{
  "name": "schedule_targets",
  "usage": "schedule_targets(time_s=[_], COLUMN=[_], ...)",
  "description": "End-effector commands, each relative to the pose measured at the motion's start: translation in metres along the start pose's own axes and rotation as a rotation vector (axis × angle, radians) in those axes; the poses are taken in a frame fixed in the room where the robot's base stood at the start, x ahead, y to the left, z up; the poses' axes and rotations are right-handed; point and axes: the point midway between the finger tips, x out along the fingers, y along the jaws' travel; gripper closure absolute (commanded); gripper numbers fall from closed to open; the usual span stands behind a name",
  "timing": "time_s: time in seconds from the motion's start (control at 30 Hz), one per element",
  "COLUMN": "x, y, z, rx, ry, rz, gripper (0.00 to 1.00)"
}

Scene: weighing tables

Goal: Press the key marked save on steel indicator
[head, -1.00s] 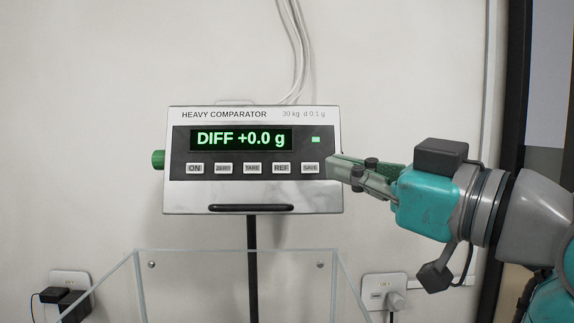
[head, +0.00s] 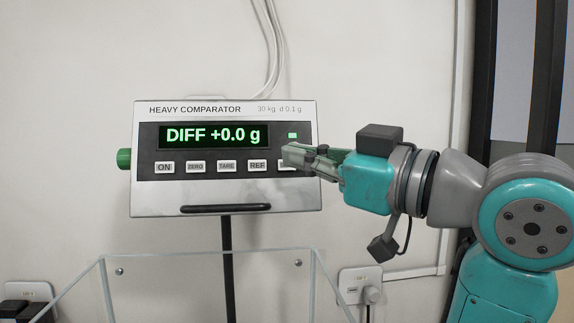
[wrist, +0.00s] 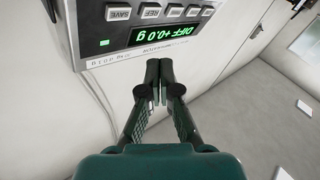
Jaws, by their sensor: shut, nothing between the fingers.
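The steel indicator (head: 225,200), labelled HEAVY COMPARATOR, shows "DIFF +0.0 g" on its green display (head: 213,135). Its keys run in a row below: ON, ZERO, TARE, REF and, at the right end, the save key (head: 283,168), now mostly hidden behind my fingertips. My gripper (head: 288,155) is shut and empty, reaching in from the right in front of that key. In the wrist view the indicator is upside down, with the SAVE key (wrist: 118,13) in plain sight at the top and my fingertips (wrist: 159,68) below the housing's edge. I cannot tell whether they touch the panel.
Wall sockets (head: 360,281) sit at lower right and lower left. A green knob (head: 124,159) sticks out of the indicator's left side. White cables (head: 270,50) run up the wall.

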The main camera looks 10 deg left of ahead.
Motion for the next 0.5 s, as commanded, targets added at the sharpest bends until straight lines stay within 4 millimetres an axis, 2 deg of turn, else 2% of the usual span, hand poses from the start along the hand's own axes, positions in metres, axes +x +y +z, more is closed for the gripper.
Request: schedule_targets(time_s=[0.23, 0.5], x=[0.022, 0.035], y=[0.016, 0.026], z=[0.016, 0.026], rx=[0.002, 0.001], ry=[-0.001, 0.0], rz=[0.0, 0.001], gripper=[1.0, 1.0])
